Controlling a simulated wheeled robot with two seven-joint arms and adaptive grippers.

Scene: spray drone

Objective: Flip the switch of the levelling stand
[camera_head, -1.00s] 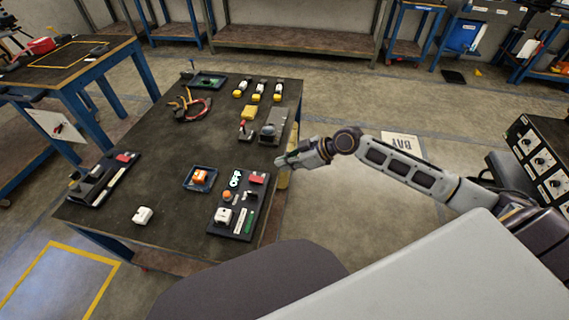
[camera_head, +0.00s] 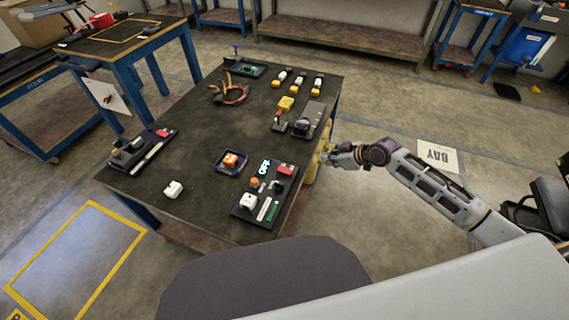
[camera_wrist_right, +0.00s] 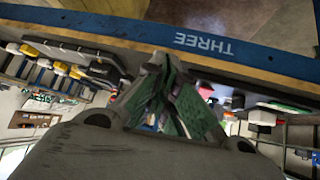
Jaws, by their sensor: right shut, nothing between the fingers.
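A black panel (camera_head: 243,209) lies at the near right of the dark workbench (camera_head: 200,135), with a lit "OFF" sign (camera_head: 264,166), an orange knob and a white block. Farther back stands a grey unit with a dark rounded top (camera_head: 308,122), beside a small lever on a base (camera_head: 279,122). I cannot tell for certain which one is the levelling stand. My right gripper (camera_head: 330,155) is shut and empty by the bench's right edge, apart from both. In the right wrist view its fingers (camera_wrist_right: 163,72) meet in front of the bench edge. My left gripper is out of view.
An orange part sits in a blue tray (camera_head: 231,161), with a white block (camera_head: 173,189) nearby. Several yellow-and-white items (camera_head: 298,80), a yellow block (camera_head: 286,103) and cables (camera_head: 232,93) lie farther back. A black rack (camera_head: 141,150) is at the left.

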